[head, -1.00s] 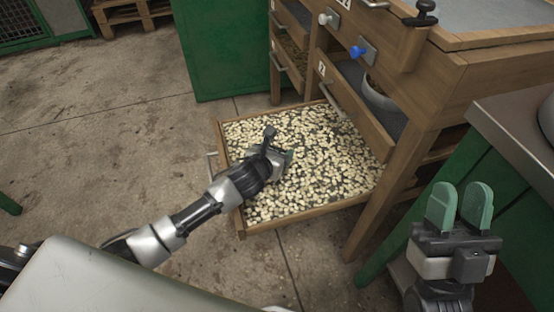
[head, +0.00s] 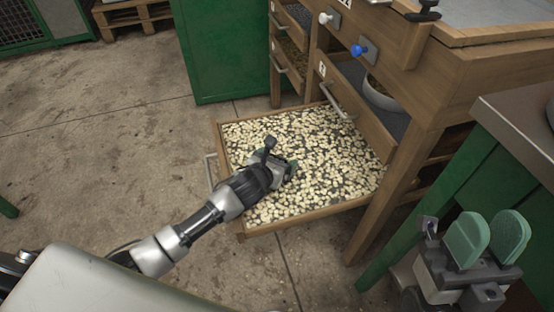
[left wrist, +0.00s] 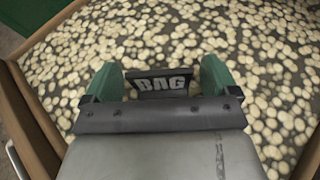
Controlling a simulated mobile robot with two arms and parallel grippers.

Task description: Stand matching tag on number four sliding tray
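A pulled-out wooden tray (head: 299,218) full of pale beans sticks out from the low part of the wooden machine. My left gripper (head: 283,172) is low over the middle of the beans. In the left wrist view its green fingers (left wrist: 160,80) stand at both sides of a dark tag (left wrist: 162,84) with pale letters, which look upside down. The tag spans nearly the whole gap, so the gripper appears shut on it. Whether the tag touches the beans is hidden. My right gripper (head: 490,238) is empty, its fingers apart, at the lower right.
The machine's wooden post (head: 385,205) borders the tray on the right. Above are a drawer front with a number label (head: 322,69), a blue knob (head: 358,50) and a grey bowl (head: 381,95). A green cabinet (head: 225,50) stands behind.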

